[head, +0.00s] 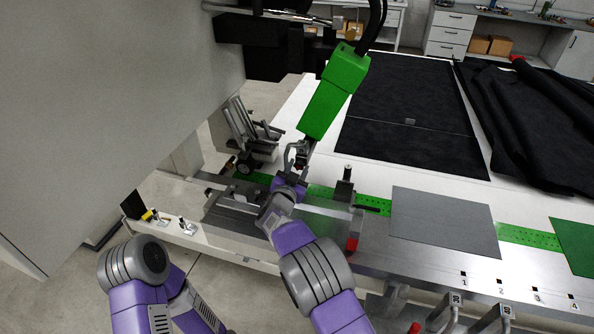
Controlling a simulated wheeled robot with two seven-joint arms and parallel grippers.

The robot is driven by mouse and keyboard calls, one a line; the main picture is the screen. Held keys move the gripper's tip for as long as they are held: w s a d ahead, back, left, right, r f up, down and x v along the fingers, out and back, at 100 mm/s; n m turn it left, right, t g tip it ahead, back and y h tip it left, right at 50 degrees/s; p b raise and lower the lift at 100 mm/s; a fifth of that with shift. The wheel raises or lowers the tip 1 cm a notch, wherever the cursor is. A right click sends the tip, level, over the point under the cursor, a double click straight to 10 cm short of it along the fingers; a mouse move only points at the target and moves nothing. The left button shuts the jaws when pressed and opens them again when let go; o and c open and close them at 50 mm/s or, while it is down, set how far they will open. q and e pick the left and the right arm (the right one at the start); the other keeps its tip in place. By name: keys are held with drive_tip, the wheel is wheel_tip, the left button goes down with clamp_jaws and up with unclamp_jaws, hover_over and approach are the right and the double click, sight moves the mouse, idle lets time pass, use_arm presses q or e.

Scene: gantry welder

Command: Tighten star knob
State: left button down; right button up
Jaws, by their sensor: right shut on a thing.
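My right gripper (299,152) is at the lower end of the green welding head (334,92), above the steel rail. Its fingers are shut on a small dark part there, where the star knob appears to be. The fingers hide most of that part, so its star shape cannot be made out. The green head hangs tilted from the black carriage (265,48). My left arm shows at the lower left, but its gripper is not in view.
A grey sheet (443,221) lies on the table to the right of my right arm. A red-based clamp (354,228) and a black-topped post (345,186) stand close by. Black cloths (415,110) cover the far table. A large grey machine body (110,110) blocks the left.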

drive_tip(key=o, duration=1.1)
drive_tip(key=shift+c, duration=0.2)
drive_tip(key=shift+v, duration=3.85)
